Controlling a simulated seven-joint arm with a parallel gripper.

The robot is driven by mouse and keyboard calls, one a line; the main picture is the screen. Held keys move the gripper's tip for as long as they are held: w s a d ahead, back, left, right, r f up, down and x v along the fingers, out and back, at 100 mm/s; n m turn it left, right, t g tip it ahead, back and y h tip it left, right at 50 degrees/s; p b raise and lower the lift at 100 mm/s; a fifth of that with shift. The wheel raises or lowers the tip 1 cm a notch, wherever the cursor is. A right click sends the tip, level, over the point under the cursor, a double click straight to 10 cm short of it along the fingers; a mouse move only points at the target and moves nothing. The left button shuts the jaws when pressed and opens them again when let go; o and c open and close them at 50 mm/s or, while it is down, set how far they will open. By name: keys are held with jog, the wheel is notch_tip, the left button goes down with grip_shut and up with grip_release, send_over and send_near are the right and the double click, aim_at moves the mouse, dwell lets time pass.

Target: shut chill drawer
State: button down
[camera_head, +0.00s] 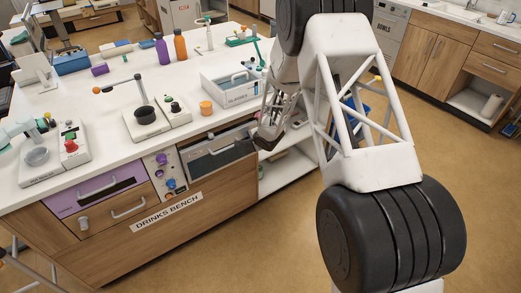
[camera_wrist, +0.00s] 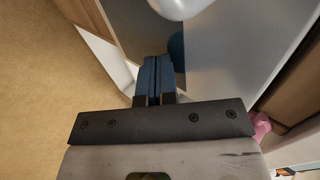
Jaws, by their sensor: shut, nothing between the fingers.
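A dark grey front with a pale bar handle (camera_head: 220,150) is set in the drinks bench, right of the knob panel; it may be the chill drawer, but I cannot read a label on it. I cannot tell how far it stands out. My gripper (camera_head: 267,140) is at its right end in the head view. In the wrist view my gripper's blue fingers (camera_wrist: 153,70) are together and empty, close to a grey surface (camera_wrist: 225,60). A pale rounded piece (camera_wrist: 180,6) shows at the top edge. Whether the fingers touch the surface is unclear.
A purple drawer front (camera_head: 100,192) and a wooden drawer (camera_head: 118,214) are at the bench's left. A panel with knobs (camera_head: 166,176) lies between. An open shelf (camera_head: 285,172) is to the right.

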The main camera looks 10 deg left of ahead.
jog(key=shift+w+a+r, duration=0.1)
jog(key=shift+w+a, duration=1.2)
jog(key=s+d+r, duration=0.6)
jog(key=s+d, duration=0.2)
jog(key=shift+s+d+r, duration=0.25)
jog(key=shift+r, duration=0.1)
dwell(0.5)
